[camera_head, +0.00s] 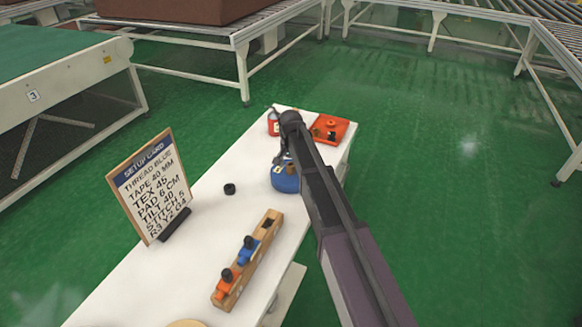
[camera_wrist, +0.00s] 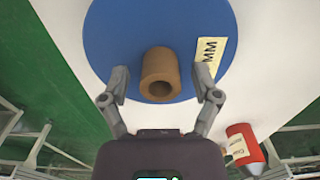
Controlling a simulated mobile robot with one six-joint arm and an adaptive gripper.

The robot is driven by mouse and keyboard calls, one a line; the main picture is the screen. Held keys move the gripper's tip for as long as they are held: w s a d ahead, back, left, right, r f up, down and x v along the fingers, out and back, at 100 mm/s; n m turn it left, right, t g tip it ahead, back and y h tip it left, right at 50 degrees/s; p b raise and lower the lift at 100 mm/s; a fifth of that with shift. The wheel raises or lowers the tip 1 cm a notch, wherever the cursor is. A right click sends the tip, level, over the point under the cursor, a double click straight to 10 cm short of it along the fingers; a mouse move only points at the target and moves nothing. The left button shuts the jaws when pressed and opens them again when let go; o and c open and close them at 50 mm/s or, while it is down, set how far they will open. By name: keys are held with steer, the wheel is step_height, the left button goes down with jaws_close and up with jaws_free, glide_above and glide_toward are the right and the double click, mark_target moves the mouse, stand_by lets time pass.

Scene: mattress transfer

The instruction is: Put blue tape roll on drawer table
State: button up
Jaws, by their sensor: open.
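The blue tape roll (camera_head: 284,180) stands on the white table (camera_head: 170,277), partly hidden by my arm in the head view. In the wrist view it is a large blue disc (camera_wrist: 110,50) with a brown hollow core (camera_wrist: 160,72) sticking up and a label ending in "MM". My gripper (camera_head: 282,156) is over the roll. In the wrist view its open fingers (camera_wrist: 163,85) are on either side of the core, with gaps between them and the core. I cannot tell whether the fingertips touch the disc.
A setup card (camera_head: 150,187) stands at the table's left. A wooden block with orange and blue spools (camera_head: 248,262) lies in front. A small black ring (camera_head: 229,188) lies left of the roll. A red container (camera_head: 273,124) and an orange tray (camera_head: 340,126) are at the far end.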

step_height(320, 180, up, 12)
steer(key=p, duration=1.2)
stand_by(0.9)
steer(key=s+d+n, duration=0.4)
steer(key=s+d, duration=1.9)
steer(key=s, duration=0.2)
steer(key=shift+s+d, duration=0.25)
steer(key=shift+d, duration=0.05)
